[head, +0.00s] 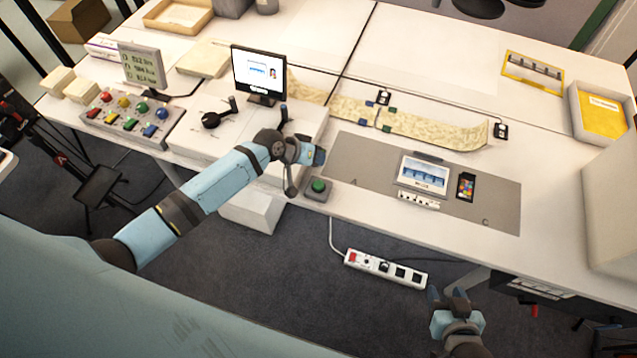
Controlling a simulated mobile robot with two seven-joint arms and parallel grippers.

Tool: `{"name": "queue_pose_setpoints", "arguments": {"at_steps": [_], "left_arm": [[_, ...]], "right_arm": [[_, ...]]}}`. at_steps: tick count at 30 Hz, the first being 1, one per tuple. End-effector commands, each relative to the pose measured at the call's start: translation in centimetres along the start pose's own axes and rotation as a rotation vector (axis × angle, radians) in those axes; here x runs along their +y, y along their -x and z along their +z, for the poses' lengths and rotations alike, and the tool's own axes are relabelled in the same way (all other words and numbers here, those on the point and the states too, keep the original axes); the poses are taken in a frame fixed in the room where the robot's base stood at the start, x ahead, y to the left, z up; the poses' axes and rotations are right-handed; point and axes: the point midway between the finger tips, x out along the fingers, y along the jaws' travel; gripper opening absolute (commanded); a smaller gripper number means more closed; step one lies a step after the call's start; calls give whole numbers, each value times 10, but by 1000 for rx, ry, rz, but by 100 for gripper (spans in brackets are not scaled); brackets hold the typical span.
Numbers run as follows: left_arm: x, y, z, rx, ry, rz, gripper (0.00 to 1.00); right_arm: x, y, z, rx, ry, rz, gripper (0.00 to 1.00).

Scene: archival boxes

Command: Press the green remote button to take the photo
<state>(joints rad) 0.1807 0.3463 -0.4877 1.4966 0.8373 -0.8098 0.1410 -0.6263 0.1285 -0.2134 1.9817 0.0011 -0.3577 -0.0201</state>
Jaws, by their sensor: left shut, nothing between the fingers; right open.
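The green remote button (318,185) sits on a small grey box (318,195) at the front edge of the table, left of the grey mat. My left gripper (318,156) is shut with nothing in it and is just above and behind the button in the picture. The gap between them is hard to judge. My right gripper (448,298) is open and empty, low in front of the table and over the floor.
On the grey mat (350,160) lie a picture card (422,174), a colour card (466,187) and a small scale strip. A monitor (258,72) and a button panel (131,118) stand left. A power strip (385,268) is below the table edge. A large pale box stands right.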

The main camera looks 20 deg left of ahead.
Motion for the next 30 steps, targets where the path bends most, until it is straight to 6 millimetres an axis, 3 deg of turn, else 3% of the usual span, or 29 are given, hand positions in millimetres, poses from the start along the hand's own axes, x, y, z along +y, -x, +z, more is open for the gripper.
{"name": "queue_pose_setpoints", "arguments": {"at_steps": [8, 18, 30], "left_arm": [[-10, -14, 10, 1, 0, 0, 0], [-35, -48, 35, 1, 0, -1, 0], [-44, -61, 45, 1, -1, 0, 0]], "right_arm": [[-1, -10, 14, 0, -3, -3, 50], [-7, -37, 46, 1, -4, -22, 50], [-10, -43, 53, 6, 1, -29, 50]]}}
